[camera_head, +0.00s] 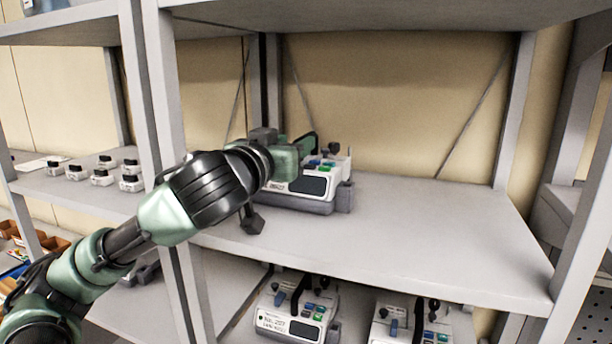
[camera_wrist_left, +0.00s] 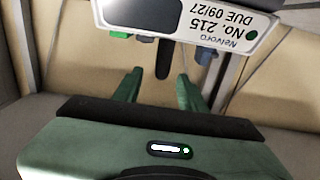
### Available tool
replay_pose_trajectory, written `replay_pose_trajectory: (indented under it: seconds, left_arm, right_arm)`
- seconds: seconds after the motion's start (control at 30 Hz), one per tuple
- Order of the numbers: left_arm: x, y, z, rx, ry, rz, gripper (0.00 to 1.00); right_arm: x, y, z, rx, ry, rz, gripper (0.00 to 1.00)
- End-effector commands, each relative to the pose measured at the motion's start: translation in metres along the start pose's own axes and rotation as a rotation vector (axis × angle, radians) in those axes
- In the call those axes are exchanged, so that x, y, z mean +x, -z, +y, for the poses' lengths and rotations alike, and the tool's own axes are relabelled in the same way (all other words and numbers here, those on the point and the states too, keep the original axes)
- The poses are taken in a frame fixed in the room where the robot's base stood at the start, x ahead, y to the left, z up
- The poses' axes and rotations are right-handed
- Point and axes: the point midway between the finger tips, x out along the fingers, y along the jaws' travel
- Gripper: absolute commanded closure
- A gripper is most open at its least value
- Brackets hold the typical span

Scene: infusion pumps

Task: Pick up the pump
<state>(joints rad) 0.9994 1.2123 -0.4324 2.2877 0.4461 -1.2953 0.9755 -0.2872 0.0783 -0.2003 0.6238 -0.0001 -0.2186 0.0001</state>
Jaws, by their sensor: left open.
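A white and grey pump (camera_head: 312,186) with a dark screen and coloured buttons stands upright on the middle shelf (camera_head: 420,228). My left gripper (camera_head: 306,147) reaches in from the left and hides part of the pump's left side and top. In the left wrist view the pump (camera_wrist_left: 190,18) appears upside down along the top edge, with a label reading No. 215. There my left gripper's two green fingers (camera_wrist_left: 160,86) are apart with nothing between them. A dark upright part of the pump shows just beyond the fingertips. My right gripper is not in view.
Two more pumps stand on the lower shelf, one at the left (camera_head: 293,312) and one at the right (camera_head: 405,322). Several small white devices (camera_head: 101,176) sit on the left shelf. Shelf posts (camera_head: 160,100) flank the bay. The middle shelf is clear right of the pump.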

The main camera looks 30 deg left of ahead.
Motion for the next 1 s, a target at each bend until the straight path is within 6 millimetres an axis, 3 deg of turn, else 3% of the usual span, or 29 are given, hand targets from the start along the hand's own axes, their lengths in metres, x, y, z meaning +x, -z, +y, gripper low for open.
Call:
replay_pose_trajectory:
  seconds: [0.23, 0.43, 0.6, 0.7, 0.87, 1.0]
  left_arm:
    - [0.033, 0.001, -0.002, 0.001, 0.002, -0.005, 0.59]
    - [0.058, -0.003, -0.002, -0.001, 0.001, -0.002, 0.59]
    - [0.061, -0.006, -0.002, 0.001, 0.000, 0.000, 0.59]
    - [0.061, -0.006, -0.002, 0.001, 0.001, 0.000, 0.59]
    - [0.060, -0.006, -0.002, 0.001, 0.001, 0.000, 1.00]
    - [0.060, -0.006, -0.002, 0.001, 0.001, 0.000, 1.00]
  right_arm:
    - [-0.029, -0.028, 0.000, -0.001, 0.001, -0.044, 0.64]
    - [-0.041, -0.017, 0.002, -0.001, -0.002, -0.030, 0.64]
    - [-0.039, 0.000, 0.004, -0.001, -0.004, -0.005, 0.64]
    - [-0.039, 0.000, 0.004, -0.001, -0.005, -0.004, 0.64]
    - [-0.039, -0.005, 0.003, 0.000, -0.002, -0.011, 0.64]
    - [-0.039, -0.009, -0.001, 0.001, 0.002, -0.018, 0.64]
